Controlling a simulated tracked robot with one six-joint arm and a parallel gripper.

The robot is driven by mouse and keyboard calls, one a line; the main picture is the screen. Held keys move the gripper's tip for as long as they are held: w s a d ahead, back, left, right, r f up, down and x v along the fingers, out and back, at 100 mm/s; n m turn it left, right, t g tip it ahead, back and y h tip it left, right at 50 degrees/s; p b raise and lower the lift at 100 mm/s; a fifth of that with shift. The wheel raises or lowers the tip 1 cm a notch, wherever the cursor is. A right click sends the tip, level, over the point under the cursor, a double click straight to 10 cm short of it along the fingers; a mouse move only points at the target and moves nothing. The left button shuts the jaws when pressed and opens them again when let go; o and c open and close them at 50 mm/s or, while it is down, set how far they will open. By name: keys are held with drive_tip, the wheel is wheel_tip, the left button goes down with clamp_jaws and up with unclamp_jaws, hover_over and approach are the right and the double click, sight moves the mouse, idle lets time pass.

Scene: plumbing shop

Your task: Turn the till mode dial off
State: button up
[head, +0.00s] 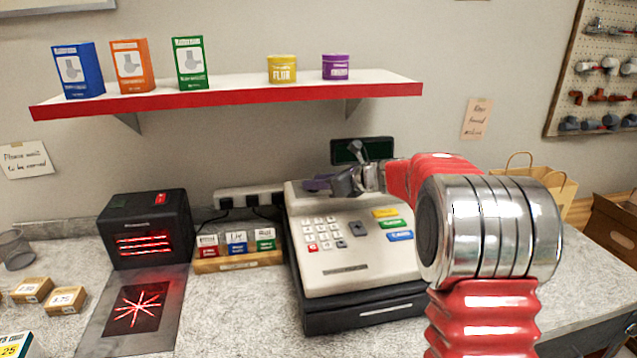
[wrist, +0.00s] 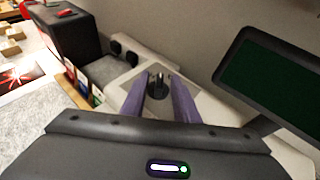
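The till (head: 350,275) stands on the counter, pale with a dark base and a keypad. Its mode dial (wrist: 160,80) shows in the wrist view as a small upright grey knob on a dark round base, on the till's top. My gripper (head: 318,184) is over the till's rear left top in the head view, where I cannot make out the dial. In the wrist view my gripper's purple fingers (wrist: 162,88) stand apart, one on each side of the knob, with gaps visible. I cannot read the dial's markings or setting.
The till's dark display (wrist: 280,80) rises right of the fingers in the wrist view. A black scanner (head: 147,230) and a small card rack (head: 238,262) stand left of the till. A red-edged shelf (head: 240,94) with boxes and tins hangs above.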

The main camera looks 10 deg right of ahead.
clamp_jaws()
drive_tip(key=shift+f, duration=0.1)
idle(0.3)
drive_tip(key=shift+w+d+n+g+y, duration=0.1)
drive_tip(key=shift+d+n+g+y, duration=0.05)
drive_tip(key=shift+n+g+y, duration=0.45)
drive_tip(key=shift+w+d+n+g+y, duration=0.1)
drive_tip(key=shift+w+n+g+y, duration=0.1)
drive_tip(key=shift+n+g+y, duration=1.4)
drive_tip(key=shift+n, duration=0.3)
drive_tip(key=shift+o, duration=0.3)
unclamp_jaws()
drive_tip(key=shift+f, duration=0.1)
